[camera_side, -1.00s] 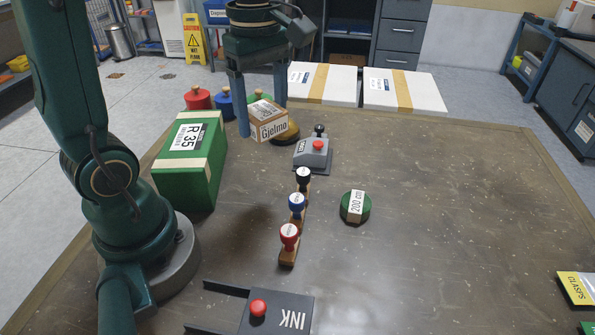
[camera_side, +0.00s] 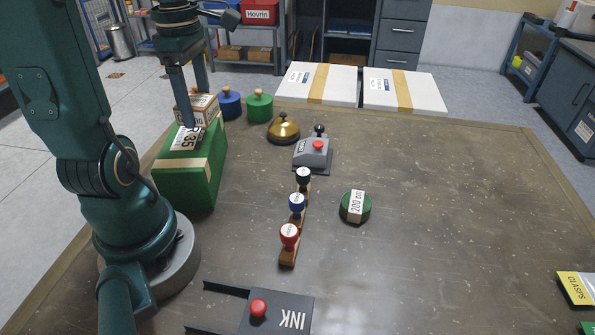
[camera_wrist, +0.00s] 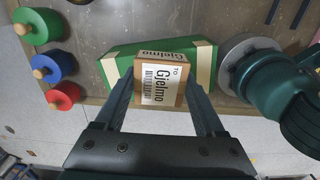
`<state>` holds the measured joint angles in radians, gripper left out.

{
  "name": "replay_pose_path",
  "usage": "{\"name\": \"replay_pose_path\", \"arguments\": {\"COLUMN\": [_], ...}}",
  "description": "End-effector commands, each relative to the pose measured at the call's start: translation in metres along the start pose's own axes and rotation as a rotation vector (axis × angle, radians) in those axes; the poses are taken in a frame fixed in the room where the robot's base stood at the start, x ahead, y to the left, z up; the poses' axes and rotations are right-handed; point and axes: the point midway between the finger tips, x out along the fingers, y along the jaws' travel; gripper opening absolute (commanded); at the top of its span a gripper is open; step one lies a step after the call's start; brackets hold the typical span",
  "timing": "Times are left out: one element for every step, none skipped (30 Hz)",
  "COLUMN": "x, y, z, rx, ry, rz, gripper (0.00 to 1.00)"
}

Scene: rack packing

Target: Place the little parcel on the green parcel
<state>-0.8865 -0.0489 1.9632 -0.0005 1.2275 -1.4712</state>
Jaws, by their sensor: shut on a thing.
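The little parcel (camera_wrist: 158,84) is a small brown box with a white label reading Gjelmo. My gripper (camera_side: 198,112) is shut on it, one finger on each side. In the side view the little parcel (camera_side: 203,108) is over the far part of the top of the green parcel (camera_side: 187,184). The green parcel is a long green box with pale tape bands and an R 35 label, partly hidden by a finger. In the wrist view the green parcel (camera_wrist: 118,66) shows behind the little parcel. I cannot tell whether the two touch.
Blue (camera_side: 229,105) and green (camera_side: 260,107) knobbed weights stand behind, near a brass bell (camera_side: 283,129) and a grey device (camera_side: 313,154). A stamp rack (camera_side: 295,220), a green tape roll (camera_side: 355,207) and an ink tray (camera_side: 280,312) stand nearer. The table's right side is mostly clear.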

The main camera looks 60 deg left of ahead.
Motion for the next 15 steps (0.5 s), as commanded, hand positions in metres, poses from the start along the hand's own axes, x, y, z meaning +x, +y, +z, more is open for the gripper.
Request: {"name": "replay_pose_path", "arguments": {"x": [0.004, 0.006, 0.011, 0.015, 0.019, 0.025, 0.029, 0.032, 0.036, 0.038, 0.039, 0.040, 0.040, 0.040, 0.040], "y": [0.000, -0.001, -0.001, -0.001, -0.001, -0.001, -0.001, -0.001, -0.001, -0.001, -0.001, -0.001, 0.000, 0.000, 0.000], "z": [0.000, 0.000, 0.000, 0.000, 0.000, 0.000, 0.000, 0.000, 0.000, 0.000, 0.000, 0.000, 0.000, 0.000, 0.000], "rx": [0.001, 0.001, 0.001, 0.001, 0.001, 0.001, 0.001, 0.001, 0.002, 0.002, 0.002, 0.002, 0.002, 0.002, 0.002], "ry": [0.000, 0.000, 0.000, 0.000, -0.001, -0.001, 0.000, -0.001, 0.000, 0.000, 0.000, 0.000, 0.000, 0.000, 0.000], "rz": [-0.002, -0.002, -0.003, -0.004, -0.006, -0.005, -0.005, -0.005, -0.005, -0.003, -0.001, -0.001, 0.000, 0.000, 0.001], "gripper": [0.13, 0.13, 0.13, 0.13, 0.13, 0.13, 0.13, 0.13, 0.13, 0.13, 0.13, 0.13, 0.13, 0.13, 0.13]}}
